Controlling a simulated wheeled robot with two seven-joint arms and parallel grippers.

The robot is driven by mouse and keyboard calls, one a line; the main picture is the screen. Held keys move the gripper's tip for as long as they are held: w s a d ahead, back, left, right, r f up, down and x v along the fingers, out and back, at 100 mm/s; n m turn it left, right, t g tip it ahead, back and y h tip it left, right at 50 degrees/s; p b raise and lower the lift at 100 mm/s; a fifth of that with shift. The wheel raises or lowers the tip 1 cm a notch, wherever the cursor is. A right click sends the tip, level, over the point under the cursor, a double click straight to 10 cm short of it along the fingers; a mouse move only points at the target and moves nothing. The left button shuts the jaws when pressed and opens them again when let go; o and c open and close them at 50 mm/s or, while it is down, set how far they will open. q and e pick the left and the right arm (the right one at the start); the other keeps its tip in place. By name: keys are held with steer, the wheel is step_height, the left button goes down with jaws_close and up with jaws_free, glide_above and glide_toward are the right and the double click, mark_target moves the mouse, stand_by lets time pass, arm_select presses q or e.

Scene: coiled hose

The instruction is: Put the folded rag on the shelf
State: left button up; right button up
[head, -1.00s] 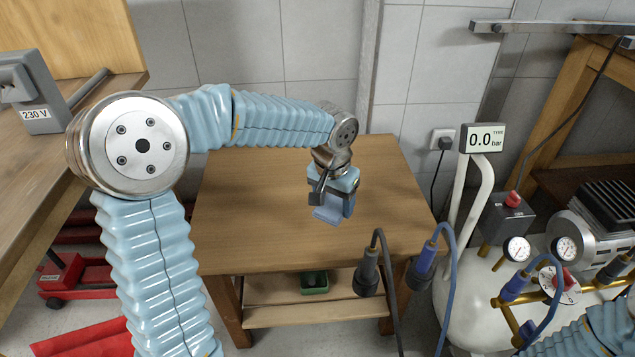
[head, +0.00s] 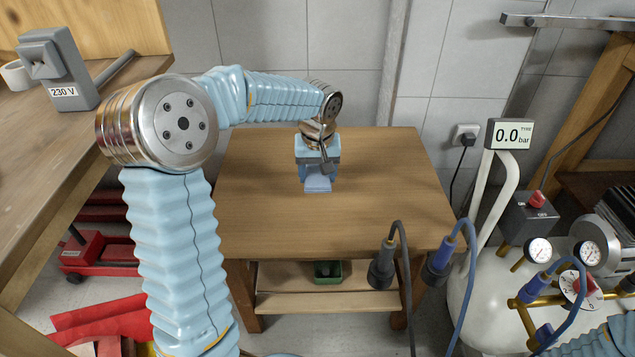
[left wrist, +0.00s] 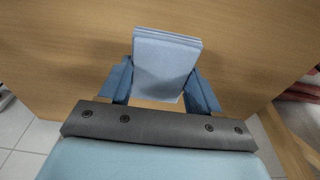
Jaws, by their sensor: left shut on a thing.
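The folded rag (head: 318,183) is a light blue, layered flat pad. My left gripper (head: 317,174) is shut on it over the wooden table top, near the middle; I cannot tell whether the rag touches the wood. In the left wrist view the rag (left wrist: 166,62) sits between the two blue fingers of the left gripper (left wrist: 162,84), with its folded layers showing at the far edge. The wooden shelf (head: 290,302) is below the table top, and its rear part is hidden by the top. My right gripper is out of view.
A green box (head: 327,271) stands on the shelf. Two hanging hose ends (head: 383,268) (head: 440,262) are in front of the table's right side. A compressor with a white tank (head: 485,300) stands at the right. The table top (head: 390,180) is otherwise bare.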

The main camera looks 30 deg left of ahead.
mark_target(318, 183)
arm_select(q)
steer(key=shift+w+a+f, duration=0.2)
steer(key=shift+w+f, duration=0.15)
steer(key=shift+f, duration=0.15)
steer(key=f, duration=0.3)
steer(key=shift+w+a+f, duration=0.15)
steer(key=shift+w+f, duration=0.05)
steer(key=shift+f, duration=0.1)
